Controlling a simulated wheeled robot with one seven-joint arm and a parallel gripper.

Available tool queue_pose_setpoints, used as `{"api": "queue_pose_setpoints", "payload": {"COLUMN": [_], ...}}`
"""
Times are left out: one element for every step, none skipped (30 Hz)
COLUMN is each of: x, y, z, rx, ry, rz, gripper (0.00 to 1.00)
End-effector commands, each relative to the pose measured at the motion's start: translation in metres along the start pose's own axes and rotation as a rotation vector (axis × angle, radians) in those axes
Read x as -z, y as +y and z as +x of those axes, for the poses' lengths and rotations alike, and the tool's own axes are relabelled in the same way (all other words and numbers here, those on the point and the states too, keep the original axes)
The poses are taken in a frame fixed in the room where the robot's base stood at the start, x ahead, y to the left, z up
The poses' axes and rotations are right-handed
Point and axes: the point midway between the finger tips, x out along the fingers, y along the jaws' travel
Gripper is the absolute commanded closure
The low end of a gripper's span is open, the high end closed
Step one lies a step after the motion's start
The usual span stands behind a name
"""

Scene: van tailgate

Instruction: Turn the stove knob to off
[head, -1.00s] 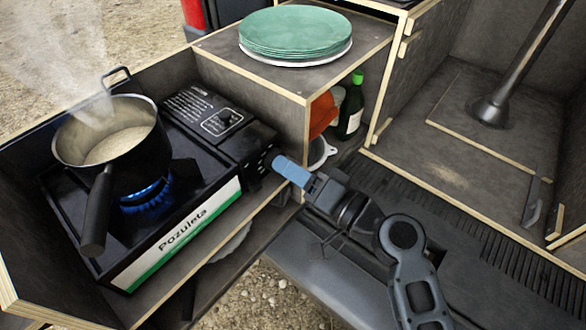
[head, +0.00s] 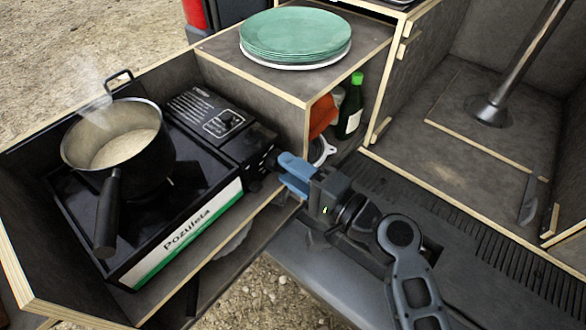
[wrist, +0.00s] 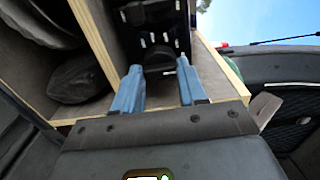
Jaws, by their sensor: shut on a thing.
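The black camping stove (head: 217,207) with the "Pozuleta" label sits on the left shelf. Its dark knob (head: 270,158) is on the right end face. My gripper (head: 281,163) is shut on the knob, with blue fingers on either side of it. In the wrist view the two fingers (wrist: 159,72) straddle the knob, which is dark and hard to make out against the stove's end. No blue flame shows under the pot (head: 150,168). The knob's exact angle cannot be read.
The pot holds pale liquid, gives off thin steam, and its handle points to the front. Green plates (head: 295,35) stand on the wooden box beside the stove. A green bottle (head: 350,108) and an orange item are inside the box. The compartment at right is mostly clear.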

Motion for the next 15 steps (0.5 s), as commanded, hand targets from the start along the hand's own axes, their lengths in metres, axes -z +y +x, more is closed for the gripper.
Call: {"api": "queue_pose_setpoints", "payload": {"x": [0.0010,0.0010,0.0010,0.0011,0.0010,0.0011,0.0011,0.0011,0.0011,0.0011,0.0011,0.0011,0.0010,0.0010,0.0009], "y": [0.0007,0.0008,0.0008,0.0009,0.0009,0.0010,0.0010,0.0010,0.0010,0.0010,0.0010,0.0011,0.0011,0.0010,0.0009], "z": [-0.0007,-0.0007,-0.0007,-0.0007,-0.0007,-0.0007,-0.0008,-0.0008,-0.0008,-0.0008,-0.0008,-0.0008,-0.0008,-0.0007,-0.0006], "rx": [-0.001,-0.001,-0.001,-0.001,-0.001,-0.001,-0.001,-0.001,-0.001,-0.001,-0.001,-0.001,-0.001,-0.001,-0.001], "ry": [0.003,0.003,0.003,0.003,0.003,0.003,0.003,0.003,0.003,0.003,0.003,0.003,0.003,0.003,0.002], "rz": [0.005,0.006,0.007,0.008,0.008,0.008,0.007,0.007,0.007,0.007,0.007,0.007,0.007,0.007,0.007], "gripper": [0.89,0.89,0.89,0.89,0.89,0.89,0.89,0.89,0.89,0.89,0.89,0.56,0.53,0.50,0.46]}}
